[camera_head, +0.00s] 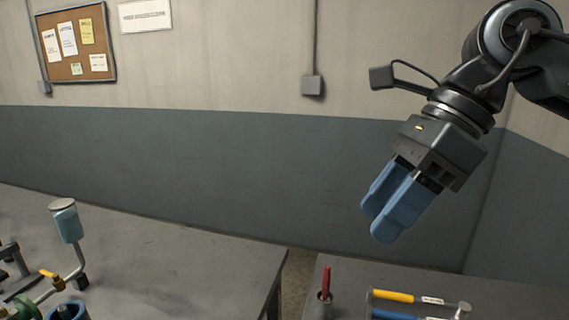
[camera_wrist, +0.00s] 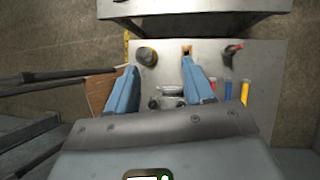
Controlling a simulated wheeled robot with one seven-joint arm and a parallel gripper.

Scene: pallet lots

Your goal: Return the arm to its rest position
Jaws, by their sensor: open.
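My gripper (camera_head: 388,212) hangs in the air at the right of the head view, its blue fingers pointing down and to the left. It is well above the tables, with nothing between the fingers. In the wrist view my gripper (camera_wrist: 160,84) shows its two blue fingers spread apart over a light table surface (camera_wrist: 210,60). Some grey items on that table show between and beyond the fingers, too small to tell what they are.
A grey table (camera_head: 180,245) at left carries a lamp-like blue fixture (camera_head: 67,222) and valves. A gap separates it from the right table, which holds a red-handled tool (camera_head: 326,280), a yellow-handled hammer (camera_head: 395,296) and a blue-handled tool (camera_head: 395,315).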

